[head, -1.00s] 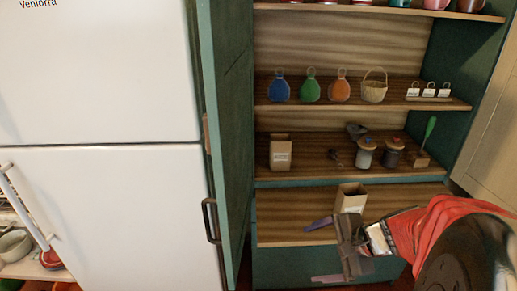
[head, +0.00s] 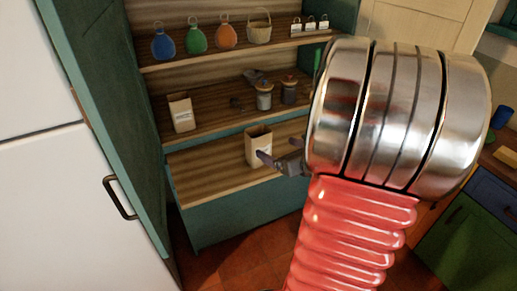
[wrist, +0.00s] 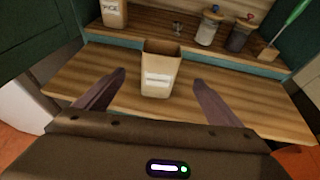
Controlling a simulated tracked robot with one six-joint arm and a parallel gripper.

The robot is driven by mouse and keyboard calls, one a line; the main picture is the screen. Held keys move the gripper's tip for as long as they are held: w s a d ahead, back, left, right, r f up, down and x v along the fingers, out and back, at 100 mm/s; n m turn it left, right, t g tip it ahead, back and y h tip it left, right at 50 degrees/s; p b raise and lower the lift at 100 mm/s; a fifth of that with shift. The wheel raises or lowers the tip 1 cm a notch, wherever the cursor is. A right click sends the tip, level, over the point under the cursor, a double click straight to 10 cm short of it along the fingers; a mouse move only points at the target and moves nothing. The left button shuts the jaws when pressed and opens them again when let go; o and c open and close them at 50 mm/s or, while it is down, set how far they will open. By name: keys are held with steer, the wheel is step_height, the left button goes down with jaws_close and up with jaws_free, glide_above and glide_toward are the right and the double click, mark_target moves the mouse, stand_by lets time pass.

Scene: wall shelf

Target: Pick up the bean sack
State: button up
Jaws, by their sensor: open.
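An open-topped tan paper sack with a white label (head: 258,148) stands upright on the low front ledge of the shelf unit. In the wrist view this sack (wrist: 160,73) is centred ahead of the fingers. A similar sack (head: 181,112) stands one shelf higher at the left, and it shows at the top of the wrist view (wrist: 114,13). I cannot read for certain which label says beans. My gripper (head: 281,151) is open and empty, just in front of the low sack, one finger toward each side of it. My arm hides the ledge's right end in the head view.
Two lidded jars (wrist: 208,26) and (wrist: 238,32) stand on the shelf behind, with a green-handled tool (wrist: 288,32) at the right. Tags and a basket (head: 259,26) are on the shelf above. The ledge (wrist: 80,75) is bare beside the sack. A green door (head: 105,110) stands at the left.

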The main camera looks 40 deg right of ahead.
mark_target(263, 142)
steer(key=shift+w, duration=0.15)
steer(key=x, duration=0.8)
steer(key=shift+w+f, duration=0.1)
steer(key=shift+w, duration=0.05)
steer(key=shift+w, duration=0.1)
steer(key=shift+x, duration=2.6)
steer(key=shift+d, duration=0.1)
steer(key=c, duration=1.5)
steer(key=shift+o, duration=0.2)
steer(key=shift+r, duration=0.2)
